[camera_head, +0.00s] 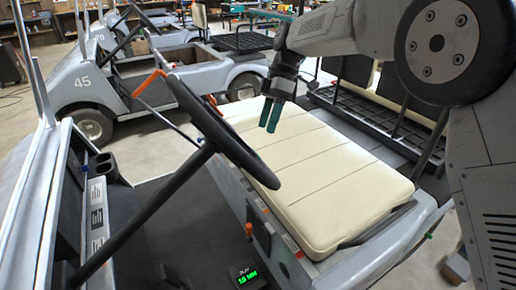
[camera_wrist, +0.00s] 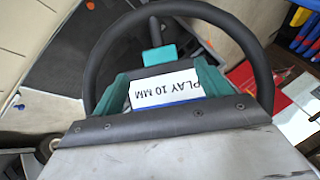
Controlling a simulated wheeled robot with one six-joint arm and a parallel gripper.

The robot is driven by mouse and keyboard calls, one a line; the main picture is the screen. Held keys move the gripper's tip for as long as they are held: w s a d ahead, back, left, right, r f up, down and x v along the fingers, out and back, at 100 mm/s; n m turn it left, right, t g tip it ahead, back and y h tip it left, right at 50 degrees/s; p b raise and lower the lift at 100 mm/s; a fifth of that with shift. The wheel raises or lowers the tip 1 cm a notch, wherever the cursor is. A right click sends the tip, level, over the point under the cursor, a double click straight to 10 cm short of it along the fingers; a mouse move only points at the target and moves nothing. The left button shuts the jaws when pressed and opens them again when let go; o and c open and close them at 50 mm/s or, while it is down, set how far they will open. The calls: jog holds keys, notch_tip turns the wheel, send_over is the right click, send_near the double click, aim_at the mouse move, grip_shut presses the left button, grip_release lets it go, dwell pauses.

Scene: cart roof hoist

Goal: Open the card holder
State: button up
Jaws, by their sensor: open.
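My gripper (camera_head: 270,115) is open, with teal fingertips pointing down near the steering wheel (camera_head: 222,140) and above the cream seat (camera_head: 310,165). In the wrist view my gripper (camera_wrist: 162,80) has teal fingers spread on both sides of a white card (camera_wrist: 167,89). The card has a blue edge and upside-down print that reads PLAY 10 MM. A teal block (camera_wrist: 159,55) on a dark post shows just above it. I cannot tell whether the card touches the fingers. No card holder can be made out for certain.
The steering wheel rim (camera_wrist: 95,60) loops around the fingers in the wrist view. A small green display (camera_head: 246,278) stands low by the seat base. A second grey cart (camera_head: 110,85) is parked behind. Cup holders (camera_head: 104,165) are on the dash at left.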

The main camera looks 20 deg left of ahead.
jog(key=x, duration=0.8)
jog(key=shift+a, duration=0.25)
jog(key=c, duration=1.4)
jog(key=shift+d, duration=0.1)
